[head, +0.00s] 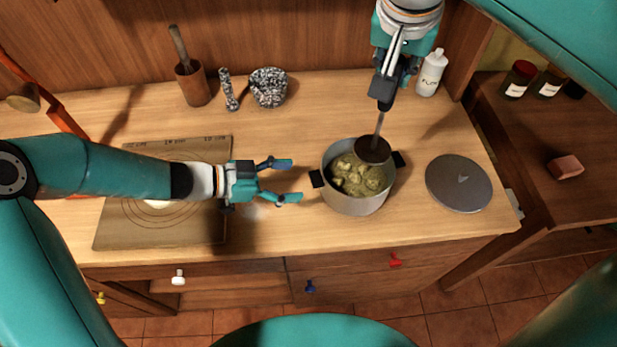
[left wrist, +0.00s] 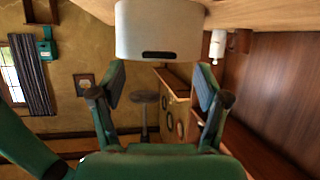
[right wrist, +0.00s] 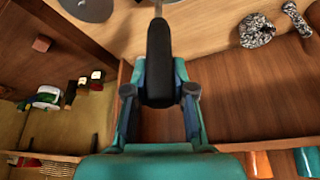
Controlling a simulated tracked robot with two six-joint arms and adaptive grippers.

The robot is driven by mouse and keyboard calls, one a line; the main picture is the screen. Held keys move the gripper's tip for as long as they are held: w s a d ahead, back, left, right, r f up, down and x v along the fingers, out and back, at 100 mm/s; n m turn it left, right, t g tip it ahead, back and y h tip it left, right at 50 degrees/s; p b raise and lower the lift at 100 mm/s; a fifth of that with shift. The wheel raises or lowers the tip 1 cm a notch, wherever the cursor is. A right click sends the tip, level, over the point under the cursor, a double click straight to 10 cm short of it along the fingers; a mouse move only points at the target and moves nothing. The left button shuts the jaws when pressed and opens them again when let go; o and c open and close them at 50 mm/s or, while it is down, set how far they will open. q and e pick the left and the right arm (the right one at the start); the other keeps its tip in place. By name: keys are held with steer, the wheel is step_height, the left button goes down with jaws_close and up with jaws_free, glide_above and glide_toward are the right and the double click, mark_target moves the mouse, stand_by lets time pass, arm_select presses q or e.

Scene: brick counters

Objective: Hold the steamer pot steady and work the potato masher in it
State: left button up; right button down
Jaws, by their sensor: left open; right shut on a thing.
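The steamer pot (head: 352,203) stands on the wooden counter with its lid off and yellowish chunks (head: 357,178) inside. The potato masher (head: 373,150) has a dark round head, which is over the back right of the pot's opening; I cannot tell whether it touches the chunks. My right gripper (head: 386,85) is shut on the masher's black handle (right wrist: 160,62) above the pot. My left gripper (head: 287,180) is open and empty, left of the pot and apart from its left handle (head: 317,178). In the left wrist view the pot (left wrist: 160,30) shows ahead, beyond the open fingers (left wrist: 160,90).
A round grey lid (head: 458,183) lies right of the pot. A flat board (head: 115,225) is under my left arm.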

arm_select(q)
steer(key=shift+x, duration=2.5)
jaws_close()
